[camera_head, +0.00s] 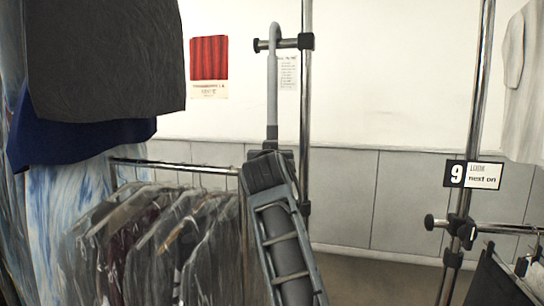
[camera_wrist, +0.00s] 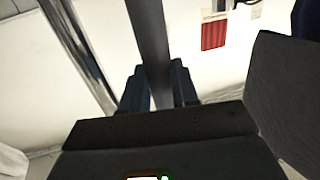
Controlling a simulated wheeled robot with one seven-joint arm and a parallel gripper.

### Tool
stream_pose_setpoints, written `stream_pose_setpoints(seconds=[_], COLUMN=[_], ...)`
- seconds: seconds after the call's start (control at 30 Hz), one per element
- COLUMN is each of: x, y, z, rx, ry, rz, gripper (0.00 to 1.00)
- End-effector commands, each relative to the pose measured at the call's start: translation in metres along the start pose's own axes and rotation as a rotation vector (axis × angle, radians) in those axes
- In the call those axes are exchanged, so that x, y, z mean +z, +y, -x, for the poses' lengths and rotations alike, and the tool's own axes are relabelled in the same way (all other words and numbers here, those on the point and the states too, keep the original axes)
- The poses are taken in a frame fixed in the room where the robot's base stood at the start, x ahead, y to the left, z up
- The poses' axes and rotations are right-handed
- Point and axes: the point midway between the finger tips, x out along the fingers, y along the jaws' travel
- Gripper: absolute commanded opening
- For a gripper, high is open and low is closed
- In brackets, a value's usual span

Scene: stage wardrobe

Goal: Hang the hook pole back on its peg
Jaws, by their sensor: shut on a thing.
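The hook pole (camera_head: 272,95) is a grey rod standing nearly upright, with a rounded hook at its top. My gripper (camera_head: 271,146) is shut on the rod below the hook. In the wrist view, the rod (camera_wrist: 149,35) runs between the two dark fingers of my gripper (camera_wrist: 160,88). The peg (camera_head: 289,43) is a short dark bar with a knob at its left end, clamped to a chrome upright (camera_head: 306,110). The hook overlaps the peg between knob and clamp. I cannot tell whether it bears on the peg. The rod's lower part is hidden by my arm.
Bagged garments (camera_head: 150,245) hang on a rail (camera_head: 175,166) at the left. Dark and blue cloth hangs at upper left. Another chrome stand (camera_head: 470,120) with a "9" sign (camera_head: 472,174) is at the right. A red poster (camera_head: 208,58) is on the wall.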

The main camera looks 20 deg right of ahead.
Motion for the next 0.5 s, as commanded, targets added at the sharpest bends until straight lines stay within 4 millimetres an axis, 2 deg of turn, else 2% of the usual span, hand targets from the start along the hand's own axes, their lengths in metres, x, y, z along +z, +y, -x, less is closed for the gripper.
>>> stream_pose_setpoints(seconds=[0.5], x=[0.015], y=[0.000], z=[0.000], rx=[0.000], ry=[0.001], rz=[0.000], gripper=[0.00])
